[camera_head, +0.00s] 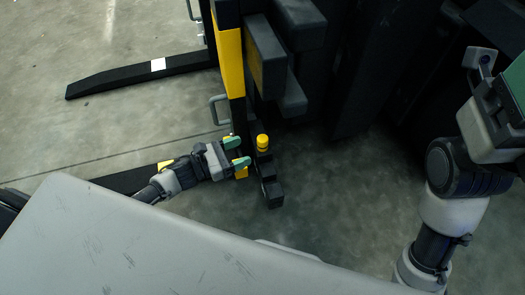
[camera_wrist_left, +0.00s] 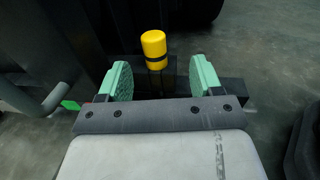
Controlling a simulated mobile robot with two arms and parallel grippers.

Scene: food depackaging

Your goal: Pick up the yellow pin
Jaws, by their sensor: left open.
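The yellow pin (camera_head: 262,142) is a short upright cylinder with a dark band, standing on a black block of the machine. My left gripper (camera_head: 237,152) is open and empty, with its green fingers pointing at the pin from the left. In the left wrist view the pin (camera_wrist_left: 154,48) stands just ahead of the gap between the two green fingers (camera_wrist_left: 160,80), slightly left of its middle. The fingers look apart from the pin. My right gripper (camera_head: 511,85) is partly in view at the right edge, and its opening cannot be made out.
A black and yellow mast (camera_head: 231,65) rises just behind my left gripper. Dark blocks (camera_head: 290,85) of the machine hang beyond the pin. A grey metal handle (camera_wrist_left: 45,95) is left of the fingers in the wrist view. The concrete floor (camera_head: 335,190) right of the pin is clear.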

